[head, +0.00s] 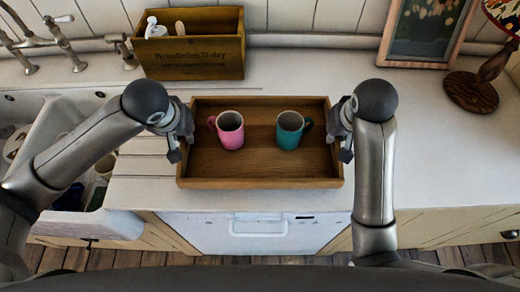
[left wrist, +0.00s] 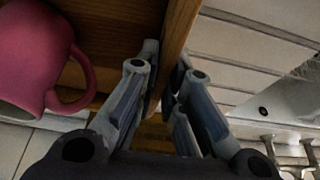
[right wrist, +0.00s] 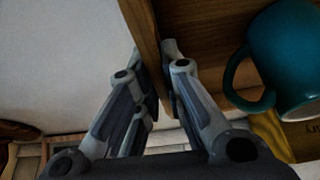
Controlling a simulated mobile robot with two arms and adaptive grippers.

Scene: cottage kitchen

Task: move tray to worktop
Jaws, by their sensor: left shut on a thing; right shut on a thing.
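A wooden tray (head: 262,182) with raised walls is over the worktop (head: 300,75) in the head view; whether it touches the surface I cannot tell. A pink mug (head: 230,130) and a teal mug (head: 290,130) stand upright inside it. My left gripper (head: 182,148) is shut on the tray's left wall. In the left wrist view its fingers (left wrist: 160,95) straddle that wall beside the pink mug (left wrist: 35,55). My right gripper (head: 343,145) is shut on the right wall. In the right wrist view its fingers (right wrist: 155,90) straddle it near the teal mug (right wrist: 285,60).
A sink (head: 50,140) with dishes inside and a tap (head: 70,45) are at the left. A wooden box (head: 190,60) stands behind the tray. A picture frame (head: 425,30) and a lamp (head: 475,90) stand at the back right. Worktop right of my right arm is clear.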

